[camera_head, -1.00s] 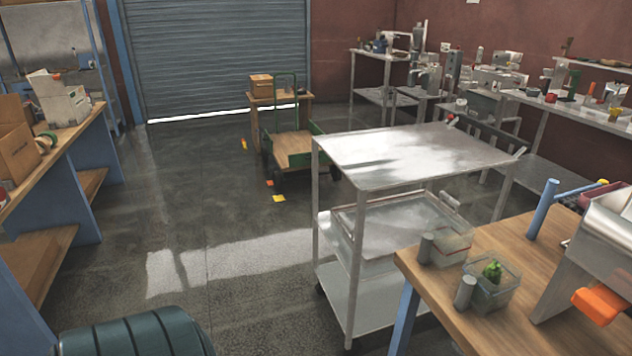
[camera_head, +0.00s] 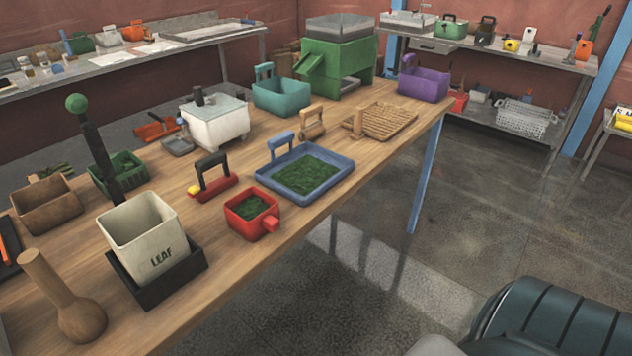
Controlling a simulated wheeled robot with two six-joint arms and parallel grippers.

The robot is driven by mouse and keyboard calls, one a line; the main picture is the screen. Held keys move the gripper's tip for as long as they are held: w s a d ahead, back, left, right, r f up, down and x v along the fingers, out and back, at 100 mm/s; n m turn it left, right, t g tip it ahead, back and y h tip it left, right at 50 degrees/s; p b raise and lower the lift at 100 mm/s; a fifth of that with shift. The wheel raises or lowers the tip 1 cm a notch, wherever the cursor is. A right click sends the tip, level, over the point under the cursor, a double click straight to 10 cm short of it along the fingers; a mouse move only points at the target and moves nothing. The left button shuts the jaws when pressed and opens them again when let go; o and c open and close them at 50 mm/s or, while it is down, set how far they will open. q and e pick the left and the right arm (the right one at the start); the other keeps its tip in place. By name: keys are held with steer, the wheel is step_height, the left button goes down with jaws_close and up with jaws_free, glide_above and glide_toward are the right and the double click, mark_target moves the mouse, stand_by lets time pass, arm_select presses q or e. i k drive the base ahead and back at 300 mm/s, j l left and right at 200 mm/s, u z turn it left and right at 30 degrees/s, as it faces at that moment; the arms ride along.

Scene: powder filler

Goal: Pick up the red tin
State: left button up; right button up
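The red tin (camera_head: 238,220) is a small square open container with dark green leaf in it. It stands upright near the front edge of the wooden bench (camera_head: 330,205). A short red block handle (camera_head: 271,221) sticks out from its lower right side. Neither of my grippers is in view, and nothing touches the tin.
Left of the tin stands a cream LEAF bin (camera_head: 130,228) in a black tray (camera_head: 185,276). A red tool with a black handle (camera_head: 212,172) lies behind it. A blue tray of leaf (camera_head: 283,179) is close on its right. Open floor (camera_head: 480,200) lies right of the bench.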

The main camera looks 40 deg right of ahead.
mark_target(253, 212)
steer(key=z, duration=0.8)
steer(key=u, duration=0.4)
steer(key=k+u, duration=0.1)
steer(key=u, duration=0.35)
steer(key=k+u, duration=0.1)
steer(key=u, duration=0.75)
steer(key=z, duration=0.4)
steer(key=k+z, duration=0.1)
steer(key=z, duration=0.25)
steer(key=l+z, duration=0.1)
steer(key=z, duration=0.7)
steer(key=l+u, duration=0.1)
steer(key=l, duration=0.1)
